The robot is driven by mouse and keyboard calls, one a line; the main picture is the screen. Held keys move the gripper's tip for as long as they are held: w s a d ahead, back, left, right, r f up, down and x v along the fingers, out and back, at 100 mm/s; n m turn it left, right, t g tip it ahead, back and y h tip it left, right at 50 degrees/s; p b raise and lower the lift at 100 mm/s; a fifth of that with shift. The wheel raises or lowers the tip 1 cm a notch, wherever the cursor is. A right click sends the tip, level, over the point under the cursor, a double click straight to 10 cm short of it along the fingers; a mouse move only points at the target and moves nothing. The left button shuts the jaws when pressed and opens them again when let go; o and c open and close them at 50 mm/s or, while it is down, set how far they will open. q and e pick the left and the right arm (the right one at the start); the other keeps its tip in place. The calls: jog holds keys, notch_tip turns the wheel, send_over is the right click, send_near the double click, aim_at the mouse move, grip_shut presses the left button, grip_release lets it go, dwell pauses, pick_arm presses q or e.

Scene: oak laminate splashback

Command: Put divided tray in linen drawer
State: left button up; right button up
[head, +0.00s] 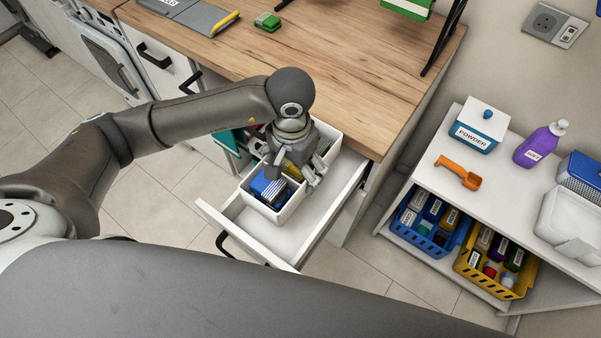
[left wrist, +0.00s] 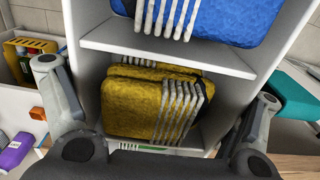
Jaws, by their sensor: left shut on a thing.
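The divided tray (head: 277,216) is a white, narrow box with cross walls. In the left wrist view the tray (left wrist: 165,45) has a blue folded cloth bundle (left wrist: 215,18) in one compartment and a yellow one (left wrist: 135,103) in another. The blue bundle (head: 268,188) also shows in the head view. My left gripper (head: 291,172) points down over the tray's middle, its fingers at opposite sides, shut on it. The open white drawer (head: 318,215) is under and around the tray. I cannot tell whether the tray touches its floor. My right gripper is not in view.
The wooden counter (head: 330,60) overhangs the drawer's back, with a green block (head: 267,22) on it. A teal item (head: 228,141) is left of the tray. At right, a white shelf unit (head: 420,180) holds a powder box (head: 480,130), blue basket (head: 405,236) and yellow basket (head: 482,280).

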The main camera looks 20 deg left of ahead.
pick_arm(q)
notch_tip(320, 180, down, 4)
jog(key=shift+s+b, duration=0.1)
jog(key=shift+b, duration=0.25)
jog(key=shift+f+b, duration=1.8)
jog(key=shift+f, duration=3.05)
jog(key=shift+f+b, duration=0.55)
jog(key=shift+b, duration=0.05)
jog(key=o, duration=0.9)
